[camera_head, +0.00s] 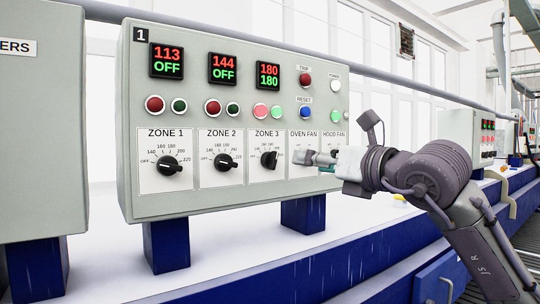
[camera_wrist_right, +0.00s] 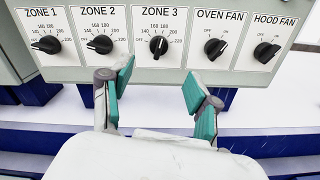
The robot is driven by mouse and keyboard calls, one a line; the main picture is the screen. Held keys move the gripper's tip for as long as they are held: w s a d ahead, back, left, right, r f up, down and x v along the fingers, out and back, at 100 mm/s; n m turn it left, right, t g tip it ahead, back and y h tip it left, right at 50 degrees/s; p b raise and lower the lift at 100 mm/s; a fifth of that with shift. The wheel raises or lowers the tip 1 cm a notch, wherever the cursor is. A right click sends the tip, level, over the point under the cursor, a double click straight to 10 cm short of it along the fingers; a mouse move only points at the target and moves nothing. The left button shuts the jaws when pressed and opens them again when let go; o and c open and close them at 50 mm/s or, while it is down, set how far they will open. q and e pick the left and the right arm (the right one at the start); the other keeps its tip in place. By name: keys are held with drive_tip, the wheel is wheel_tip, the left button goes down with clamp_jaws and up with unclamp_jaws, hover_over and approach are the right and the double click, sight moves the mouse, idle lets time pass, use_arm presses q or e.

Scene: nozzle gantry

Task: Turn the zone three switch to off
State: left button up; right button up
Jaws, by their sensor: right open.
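The zone 3 switch (camera_head: 269,160) is a black knob on the grey control panel (camera_head: 215,200). In the right wrist view the zone 3 switch (camera_wrist_right: 158,46) has its pointer near upright, toward the 180 side of its dial. The display above it (camera_head: 268,75) reads 180 over 180. My right gripper (camera_head: 313,158) is in front of the oven fan area, to the right of the zone 3 switch, and hides the oven fan knob in the head view. In the wrist view my right gripper (camera_wrist_right: 157,84) is open and empty, its fingers below and either side of the switch, apart from it.
Zone 1 (camera_head: 170,165) and zone 2 (camera_head: 225,162) knobs sit to the left; their displays read OFF. The oven fan knob (camera_wrist_right: 214,48) and hood fan knob (camera_wrist_right: 266,51) are to the right. Blue legs (camera_head: 166,245) hold the panel above a white surface.

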sight(276, 159)
drive_tip(key=p+x, duration=0.5)
drive_tip(key=x, duration=0.5)
drive_tip(key=shift+w+a+r, duration=0.1)
drive_tip(key=shift+w+a, duration=0.1)
drive_tip(key=shift+w, duration=0.05)
drive_tip(key=shift+w+a+f+p, duration=0.25)
drive_tip(key=shift+w+a+p, duration=0.25)
drive_tip(key=shift+w, duration=0.2)
drive_tip(key=c, duration=1.2)
drive_tip(key=shift+o, duration=0.2)
drive_tip(key=shift+d, duration=0.1)
